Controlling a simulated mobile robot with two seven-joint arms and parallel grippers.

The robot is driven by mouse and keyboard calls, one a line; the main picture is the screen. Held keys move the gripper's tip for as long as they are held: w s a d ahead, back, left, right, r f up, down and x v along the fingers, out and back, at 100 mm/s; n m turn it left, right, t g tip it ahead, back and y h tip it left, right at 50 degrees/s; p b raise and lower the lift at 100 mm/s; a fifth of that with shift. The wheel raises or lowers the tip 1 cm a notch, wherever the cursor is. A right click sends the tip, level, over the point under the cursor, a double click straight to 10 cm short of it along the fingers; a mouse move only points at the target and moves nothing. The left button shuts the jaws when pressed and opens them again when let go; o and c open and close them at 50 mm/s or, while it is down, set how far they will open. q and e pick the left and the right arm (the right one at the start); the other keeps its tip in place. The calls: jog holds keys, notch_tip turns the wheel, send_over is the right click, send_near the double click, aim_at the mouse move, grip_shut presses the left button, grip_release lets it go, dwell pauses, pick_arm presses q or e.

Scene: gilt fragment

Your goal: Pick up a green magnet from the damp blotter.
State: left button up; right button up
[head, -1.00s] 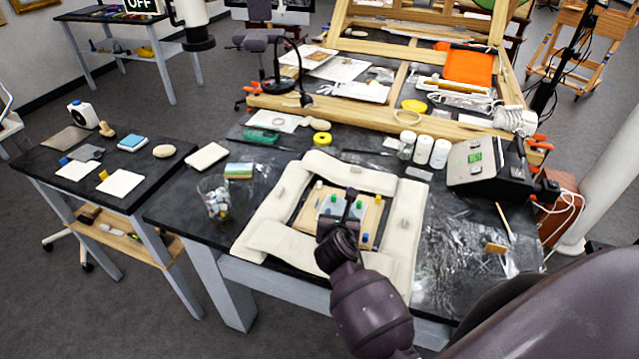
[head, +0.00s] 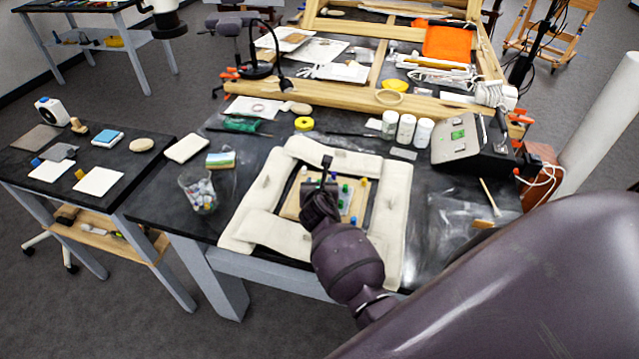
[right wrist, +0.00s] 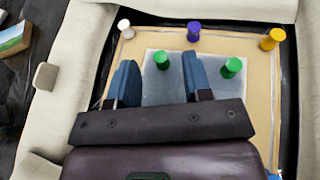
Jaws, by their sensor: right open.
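The damp blotter (right wrist: 152,92) is a grey-blue sheet on a tan board (right wrist: 262,100), inside a frame of pale padded strips (head: 400,200). In the right wrist view one green magnet (right wrist: 161,60) stands on the blotter, in line with the gap between my fingers. A second green magnet (right wrist: 231,67) stands to the right, outside the right finger. My right gripper (right wrist: 159,74) is open and empty, with blue-grey fingertips. In the head view my right gripper (head: 328,172) is over the board's left part and hides some of it. My left gripper is not in view.
A glass of small pieces (head: 199,192) stands left of the frame. White jars (head: 406,129) and a grey device (head: 460,143) stand behind right.

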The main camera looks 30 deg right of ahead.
jog(key=shift+x, duration=1.8)
jog(key=shift+s+f, duration=0.1)
jog(key=shift+f, duration=0.15)
jog(key=shift+f, duration=0.15)
grip_shut()
